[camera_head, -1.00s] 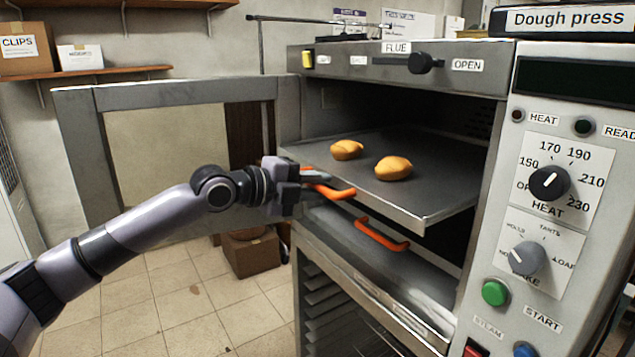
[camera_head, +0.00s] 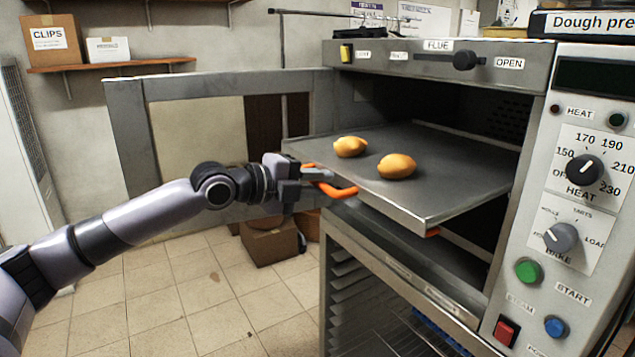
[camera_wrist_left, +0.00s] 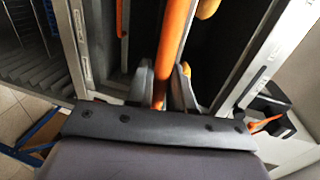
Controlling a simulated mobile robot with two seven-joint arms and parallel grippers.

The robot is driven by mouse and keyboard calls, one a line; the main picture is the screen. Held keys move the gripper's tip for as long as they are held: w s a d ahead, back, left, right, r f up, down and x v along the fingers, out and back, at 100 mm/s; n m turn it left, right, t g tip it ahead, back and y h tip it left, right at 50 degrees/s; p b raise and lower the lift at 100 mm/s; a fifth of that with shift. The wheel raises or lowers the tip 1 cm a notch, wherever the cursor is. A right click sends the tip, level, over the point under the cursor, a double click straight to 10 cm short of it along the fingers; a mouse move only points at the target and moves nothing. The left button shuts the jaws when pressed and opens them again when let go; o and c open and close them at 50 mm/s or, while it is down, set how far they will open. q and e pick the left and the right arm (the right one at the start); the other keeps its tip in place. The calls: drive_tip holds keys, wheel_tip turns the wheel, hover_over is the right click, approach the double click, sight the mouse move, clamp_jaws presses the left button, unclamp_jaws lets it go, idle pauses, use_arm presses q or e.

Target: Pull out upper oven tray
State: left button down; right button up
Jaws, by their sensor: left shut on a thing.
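The upper oven tray (camera_head: 455,178) is a dark metal sheet that sticks well out of the open oven chamber, with its rear still inside. It looks about level and carries two golden bread rolls, a left one (camera_head: 350,147) and a right one (camera_head: 397,166). My left gripper (camera_head: 312,177) is at the tray's front left and shut on its orange handle (camera_head: 341,191). In the left wrist view the orange bar (camera_wrist_left: 175,40) runs between the two fingers (camera_wrist_left: 163,88). A bit of lower orange handle (camera_head: 432,232) shows under the tray; the rest is hidden. My right gripper is out of view.
The oven door (camera_head: 220,86) stands open to the left, behind my left arm. The control panel (camera_head: 570,215) is right of the chamber. A cardboard box (camera_head: 270,243) sits on the floor beyond my gripper. Open tiled floor lies at lower left.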

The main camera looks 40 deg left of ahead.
use_arm(q)
drive_tip(key=c, duration=1.2)
unclamp_jaws()
drive_tip(key=shift+o, duration=0.2)
drive_tip(key=shift+s+a, duration=0.3)
drive_tip(key=shift+s, duration=0.2)
drive_tip(key=shift+b+v, duration=1.05)
drive_tip(key=shift+v, duration=0.8)
drive_tip(key=shift+s+r, duration=0.2)
drive_tip(key=shift+s, duration=0.25)
drive_tip(key=shift+s+a+r+b, duration=0.15)
drive_tip(key=shift+s+a+b, duration=0.2)
drive_tip(key=shift+s, duration=0.2)
